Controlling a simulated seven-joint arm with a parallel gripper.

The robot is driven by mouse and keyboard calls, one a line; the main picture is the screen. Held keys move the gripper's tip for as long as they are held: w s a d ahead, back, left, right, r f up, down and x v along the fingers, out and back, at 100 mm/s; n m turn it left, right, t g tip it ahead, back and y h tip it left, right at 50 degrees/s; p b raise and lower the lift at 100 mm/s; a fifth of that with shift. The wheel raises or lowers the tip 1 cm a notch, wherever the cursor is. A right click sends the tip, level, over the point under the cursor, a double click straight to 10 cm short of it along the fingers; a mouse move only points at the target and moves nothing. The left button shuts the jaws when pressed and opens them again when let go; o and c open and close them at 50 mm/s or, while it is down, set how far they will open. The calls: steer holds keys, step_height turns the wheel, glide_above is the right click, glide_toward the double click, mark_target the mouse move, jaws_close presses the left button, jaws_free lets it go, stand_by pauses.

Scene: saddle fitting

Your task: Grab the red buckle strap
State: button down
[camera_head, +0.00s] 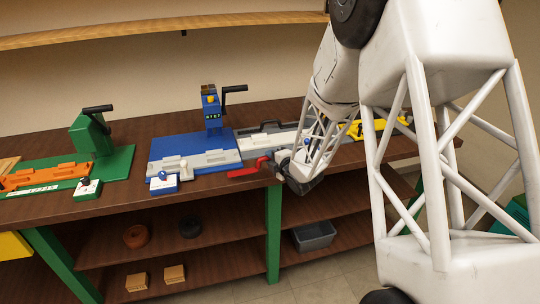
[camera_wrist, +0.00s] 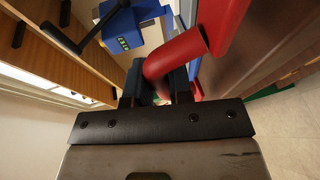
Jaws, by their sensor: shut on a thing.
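The red buckle strap (camera_head: 247,171) lies at the front edge of the bench, beside the blue and grey fixture, in the head view. In the wrist view its thick rounded red end (camera_wrist: 178,54) reaches between my dark fingers, and a wider red part runs off to the upper right. My gripper (camera_head: 275,168) is at the bench edge, at the strap's right end. In the wrist view my gripper (camera_wrist: 160,82) is shut on that red end. The exact finger contact is partly hidden.
A blue plate (camera_head: 206,163) carries grey blocks and a blue tower with a black crank (camera_head: 234,89). A green fixture (camera_head: 92,137) with an orange block stands left, and a yellow part (camera_head: 356,130) right. Shelves below hold rings, wooden blocks and a grey bin (camera_head: 313,236).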

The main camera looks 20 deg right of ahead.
steer(key=s+r, duration=0.1)
steer(key=s, duration=1.1)
steer(key=shift+a, duration=0.45)
